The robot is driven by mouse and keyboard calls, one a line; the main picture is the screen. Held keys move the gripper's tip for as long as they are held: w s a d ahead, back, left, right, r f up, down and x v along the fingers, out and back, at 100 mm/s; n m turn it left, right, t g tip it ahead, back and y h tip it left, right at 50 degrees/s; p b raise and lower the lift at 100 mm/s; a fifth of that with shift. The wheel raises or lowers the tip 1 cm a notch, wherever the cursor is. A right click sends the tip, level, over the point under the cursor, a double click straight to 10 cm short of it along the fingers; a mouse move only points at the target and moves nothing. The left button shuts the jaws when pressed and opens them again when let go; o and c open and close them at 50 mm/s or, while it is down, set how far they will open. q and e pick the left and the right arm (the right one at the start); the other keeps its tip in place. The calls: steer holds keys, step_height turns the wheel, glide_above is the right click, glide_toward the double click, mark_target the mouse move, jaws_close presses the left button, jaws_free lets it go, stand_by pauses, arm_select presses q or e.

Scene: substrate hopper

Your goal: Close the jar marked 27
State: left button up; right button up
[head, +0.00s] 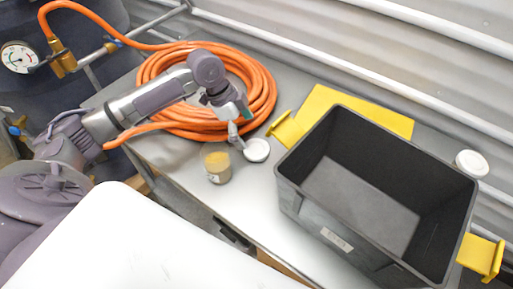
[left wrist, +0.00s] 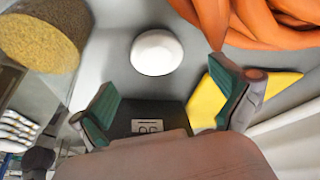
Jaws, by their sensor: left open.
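An open jar (head: 216,168) with yellow-brown grains stands on the grey bench. It has a small pale label, too small to read, so I cannot confirm the 27. The jar also shows at the upper left of the left wrist view (left wrist: 40,42). A round white lid (head: 256,150) lies on the bench to the right of the jar, apart from it; the left wrist view shows it (left wrist: 157,52) beyond the fingertips. My left gripper (head: 239,127) is open and empty, above the bench close to the lid. Its two fingers frame the left wrist view (left wrist: 166,100). My right gripper is not in view.
A black crate (head: 290,197) stands just right of the lid, with yellow pieces (head: 375,108) beside it. A coiled orange hose (head: 265,90) lies behind and under my left arm. Another white lid (head: 471,163) shows beyond the crate. A white surface (head: 130,245) is in front.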

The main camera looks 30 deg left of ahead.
mark_target(254, 148)
arm_select(q)
steer(key=shift+d+f, duration=0.2)
steer(key=shift+f, duration=0.3)
steer(key=shift+d+f, duration=0.1)
steer(key=shift+f, duration=0.05)
steer(key=p+x, duration=0.2)
steer(key=x, duration=0.1)
steer(key=shift+s+d+f, duration=0.15)
steer(key=shift+s+f, duration=0.05)
steer(key=shift+f, duration=0.1)
steer(key=shift+w+d+f, duration=0.1)
steer(key=shift+d+f, duration=0.1)
steer(key=shift+f, duration=0.35)
steer(key=shift+c, duration=0.3)
steer(key=c, duration=0.7)
